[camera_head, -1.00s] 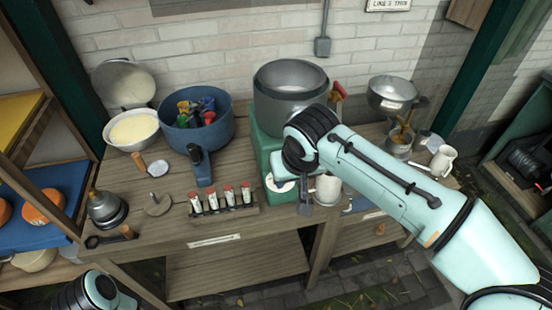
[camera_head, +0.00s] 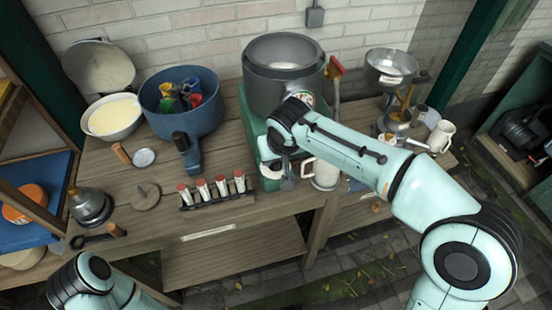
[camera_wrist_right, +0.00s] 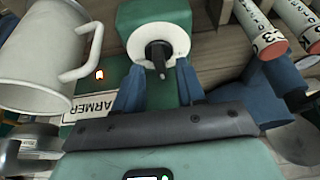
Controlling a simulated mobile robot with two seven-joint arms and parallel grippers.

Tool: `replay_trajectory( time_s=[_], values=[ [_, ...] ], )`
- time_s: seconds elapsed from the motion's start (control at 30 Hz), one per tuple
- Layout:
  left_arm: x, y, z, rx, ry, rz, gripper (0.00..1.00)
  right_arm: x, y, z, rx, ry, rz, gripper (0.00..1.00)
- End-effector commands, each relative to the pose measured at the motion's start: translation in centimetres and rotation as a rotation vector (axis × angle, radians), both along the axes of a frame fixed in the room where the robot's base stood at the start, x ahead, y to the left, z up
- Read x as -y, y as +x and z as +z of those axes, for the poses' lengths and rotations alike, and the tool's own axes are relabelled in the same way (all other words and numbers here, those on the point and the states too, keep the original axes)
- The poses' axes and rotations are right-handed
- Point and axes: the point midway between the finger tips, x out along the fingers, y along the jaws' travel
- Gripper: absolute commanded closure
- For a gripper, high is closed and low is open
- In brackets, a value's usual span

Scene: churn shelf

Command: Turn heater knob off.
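The heater is a green box (camera_head: 251,121) under a large grey pot. In the right wrist view its front carries a partly hidden label ending in "ARMER" and a lit orange lamp (camera_wrist_right: 99,75). The heater knob (camera_wrist_right: 158,52) is a black lever on a white round dial. My right gripper (camera_wrist_right: 159,70) is open, its two blue fingers apart, with the lever's tip between or just beyond the fingertips. I cannot tell whether they touch it.
A white mug (camera_wrist_right: 45,50) stands close to the left of the knob in the wrist view. Red-capped tubes (camera_head: 212,188) in a rack stand left of the heater. The grey pot (camera_head: 284,75) sits on top. A blue pot (camera_head: 180,110) stands behind the rack.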

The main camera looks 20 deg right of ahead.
Motion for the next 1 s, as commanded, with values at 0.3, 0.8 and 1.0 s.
replay_trajectory(
  time_s=[0.3,0.8,1.0],
  values=[
    [0.0,0.1,-0.2,0.003,0.000,0.000,1.00,0.0,0.8,-1.9,0.000,0.001,0.000,0.61],
    [0.0,0.1,-0.2,0.003,0.000,0.000,1.00,0.0,0.8,-1.9,-0.001,0.000,0.001,1.00],
    [0.0,0.0,0.0,0.001,-0.001,-0.001,1.00,0.0,0.7,-1.9,-0.002,-0.001,0.026,1.00]
  ],
)
